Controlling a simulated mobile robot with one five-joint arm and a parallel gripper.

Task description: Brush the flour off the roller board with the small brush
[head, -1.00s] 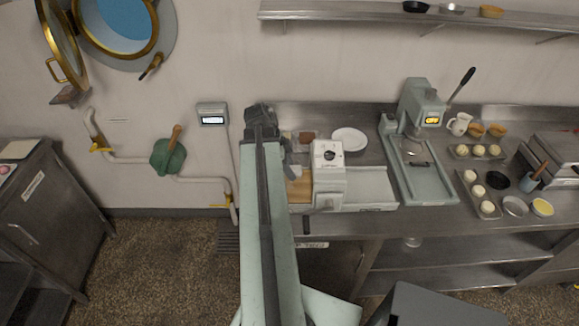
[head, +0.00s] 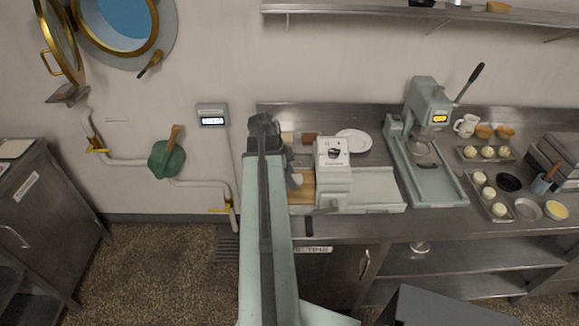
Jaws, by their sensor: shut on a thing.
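The roller board (head: 301,194) is a wooden board at the left end of a white machine on the steel counter. My arm reaches up the middle of the head view and covers its left part. My gripper (head: 291,160) is mostly hidden behind the arm, with only a dark edge showing over the board's back. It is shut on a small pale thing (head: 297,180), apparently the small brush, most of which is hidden. I cannot tell whether it touches the board. No flour can be made out on the visible part.
The white machine (head: 333,172) stands directly right of the board, its pale bed (head: 378,190) further right. A white plate (head: 354,141) lies behind. A press (head: 427,115), dough trays (head: 487,153) and bowls fill the right counter. Open floor (head: 165,270) lies left of my arm.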

